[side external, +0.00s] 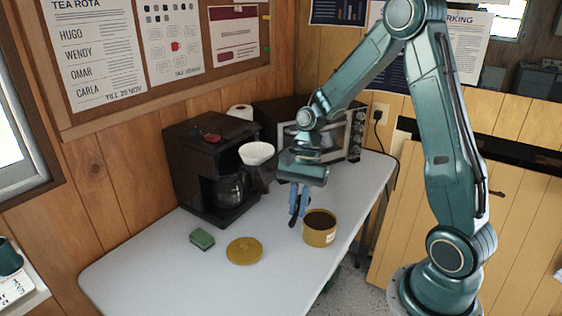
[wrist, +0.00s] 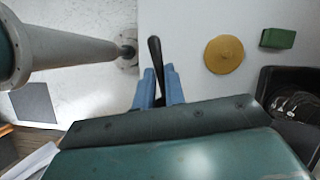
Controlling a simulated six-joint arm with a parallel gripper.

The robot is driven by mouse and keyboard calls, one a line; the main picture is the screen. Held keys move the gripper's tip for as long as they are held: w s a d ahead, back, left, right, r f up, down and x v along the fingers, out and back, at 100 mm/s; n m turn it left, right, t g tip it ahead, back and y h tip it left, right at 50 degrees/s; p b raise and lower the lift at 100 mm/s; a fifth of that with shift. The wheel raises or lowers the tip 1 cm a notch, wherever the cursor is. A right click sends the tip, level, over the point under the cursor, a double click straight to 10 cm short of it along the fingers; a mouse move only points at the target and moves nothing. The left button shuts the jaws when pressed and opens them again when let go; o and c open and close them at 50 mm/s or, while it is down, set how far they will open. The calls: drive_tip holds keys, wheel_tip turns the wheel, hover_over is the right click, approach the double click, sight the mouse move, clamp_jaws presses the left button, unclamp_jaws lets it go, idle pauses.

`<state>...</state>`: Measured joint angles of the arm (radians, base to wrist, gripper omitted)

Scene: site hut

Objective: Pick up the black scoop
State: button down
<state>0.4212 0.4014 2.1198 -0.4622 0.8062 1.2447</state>
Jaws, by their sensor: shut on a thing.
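My gripper (side external: 299,207) points down over the white table, just left of the open yellow tin in the side view. Its blue fingers are shut on the black scoop (side external: 293,217), a slim dark shape at the fingertips. In the wrist view the scoop's black handle (wrist: 154,52) sticks out past the fingers (wrist: 159,88), slightly tilted. The rest of the scoop is hidden by my gripper. I cannot tell whether the scoop touches the table.
The yellow tin (side external: 320,237) holds dark brown grounds. A yellow lid (side external: 244,251) and a green sponge (side external: 202,239) lie to the left. A coffee maker (side external: 193,155), white filter cone (side external: 257,152) and microwave (side external: 343,143) stand behind. The table's front left (side external: 150,275) is clear.

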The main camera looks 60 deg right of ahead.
drive_tip(key=shift+r, duration=0.3)
idle(0.5)
drive_tip(key=d+f+y, duration=0.1)
drive_tip(key=d+f, duration=0.2)
drive_tip(key=d, duration=0.3)
drive_tip(key=d+f+m+y, duration=0.1)
drive_tip(key=d+f+y, duration=0.1)
drive_tip(key=d+f, duration=0.2)
drive_tip(key=shift+d, duration=0.9)
drive_tip(key=shift+w+d+f, duration=0.1)
drive_tip(key=shift+w, duration=0.05)
drive_tip(key=shift+d+f+y, duration=0.35)
drive_tip(key=shift+f+y, duration=0.15)
drive_tip(key=shift+f, duration=0.5)
drive_tip(key=shift+d+f+y, duration=0.35)
drive_tip(key=shift+f+y, duration=0.15)
drive_tip(key=shift+f, duration=0.45)
drive_tip(key=shift+d+f+y, duration=0.35)
drive_tip(key=shift+f+y, duration=0.15)
drive_tip(key=shift+f, duration=1.1)
